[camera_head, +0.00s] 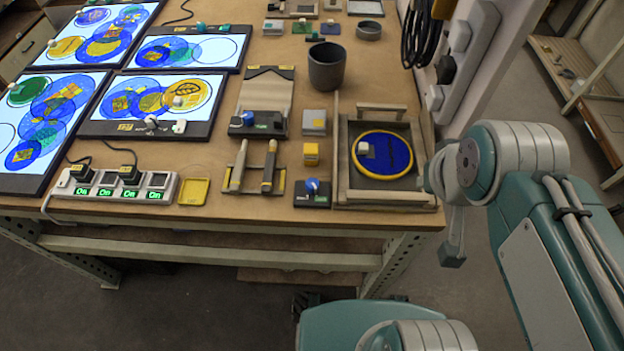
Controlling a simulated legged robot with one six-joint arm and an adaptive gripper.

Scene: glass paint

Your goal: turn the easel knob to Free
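A blue knob with a white pointer (312,185) sits on a small black box at the table's front, just left of a wooden frame (342,195). The frame holds a round dark blue disc with a yellow rim (392,150). Another blue knob (248,118) sits on the dark base of a sloped pale board (265,88) farther back. I cannot tell for sure which knob is the easel's; the setting labels are too small to read. My gripper (453,250) seems to hang beyond the table's right edge, apart from both knobs, partly hidden by my arm. Its fingers are unclear.
Lit panels with coloured circles (193,51) fill the table's left. A power strip (115,187), a yellow tray (193,191), two tools in a holder (253,170) and a yellow block (311,154) are near the front. A dark cup (326,66) stands behind. Floor ahead of the table is clear.

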